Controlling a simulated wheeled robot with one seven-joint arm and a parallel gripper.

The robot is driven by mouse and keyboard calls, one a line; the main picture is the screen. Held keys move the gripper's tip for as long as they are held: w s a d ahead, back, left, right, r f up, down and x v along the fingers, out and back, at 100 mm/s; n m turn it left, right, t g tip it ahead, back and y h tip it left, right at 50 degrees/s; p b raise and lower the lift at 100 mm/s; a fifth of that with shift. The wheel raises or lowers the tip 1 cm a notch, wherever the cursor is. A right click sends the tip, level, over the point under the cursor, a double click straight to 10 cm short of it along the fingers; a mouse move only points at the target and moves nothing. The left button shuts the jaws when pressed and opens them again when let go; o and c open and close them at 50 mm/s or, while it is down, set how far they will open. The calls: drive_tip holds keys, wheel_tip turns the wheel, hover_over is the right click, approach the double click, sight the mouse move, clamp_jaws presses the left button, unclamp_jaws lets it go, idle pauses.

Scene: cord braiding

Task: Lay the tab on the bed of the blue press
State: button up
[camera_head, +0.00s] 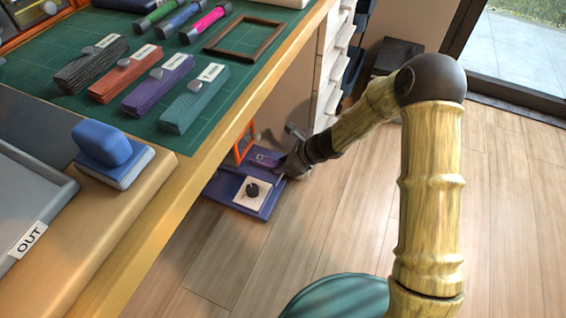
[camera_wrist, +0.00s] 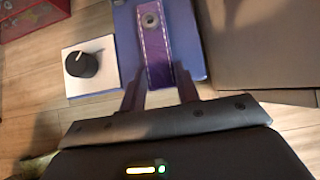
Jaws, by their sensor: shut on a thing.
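The blue press (camera_head: 225,184) stands on the wooden floor beside the table. Its flat blue bed also shows in the wrist view (camera_wrist: 194,46). The tab (camera_wrist: 157,58) is a purple strip with pale stitched edges and a round metal eyelet at its far end. My gripper (camera_wrist: 161,92) is shut on the near end of the tab. The tab points away from the fingers, over the blue bed. I cannot tell whether it touches the bed. In the head view my gripper (camera_head: 283,166) is low at the press's right side, and the tab there is small.
The table edge (camera_head: 150,240) overhangs to the left. White drawers (camera_head: 335,75) stand behind. The floor at right is clear.

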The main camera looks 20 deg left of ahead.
idle(0.3)
drive_tip(key=o, duration=0.9)
drive_tip(key=shift+p+v, duration=4.9)
drive_tip(key=shift+v, duration=3.75)
